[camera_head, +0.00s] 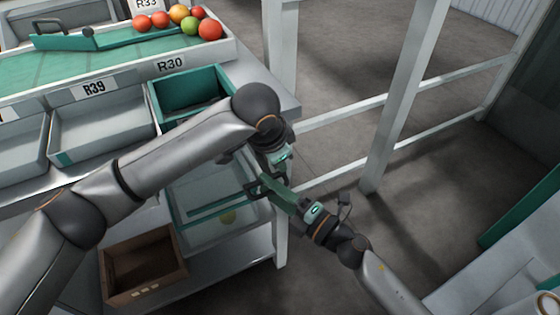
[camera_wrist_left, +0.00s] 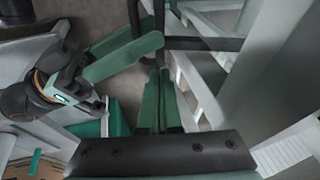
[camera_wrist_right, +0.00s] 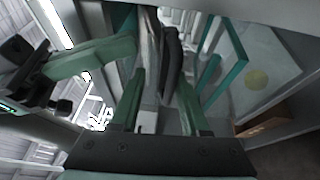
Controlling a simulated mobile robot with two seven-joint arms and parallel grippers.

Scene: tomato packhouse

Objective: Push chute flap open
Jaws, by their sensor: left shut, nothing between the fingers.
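A clear panel with teal edges (camera_head: 222,192), which looks like the chute flap, sits below the green bin in the head view. It also shows in the right wrist view (camera_wrist_right: 262,65), with a yellow round thing behind it. A dark bar (camera_wrist_right: 170,58) stands near its teal edge; whether it belongs to the flap I cannot tell. My left gripper (camera_head: 262,184) points down by the panel's right side, its fingers (camera_wrist_left: 158,100) shut and empty. My right gripper (camera_head: 270,188) reaches in from the lower right, close to the left one. Its fingers (camera_wrist_right: 162,100) are apart, with the dark bar showing between them.
A brown box (camera_head: 142,268) stands on the lower shelf. A green bin (camera_head: 190,92) and grey trays (camera_head: 98,128) line the bench, with several tomatoes (camera_head: 190,24) above. White posts (camera_head: 402,100) and rails stand close on the right. Floor beyond them is clear.

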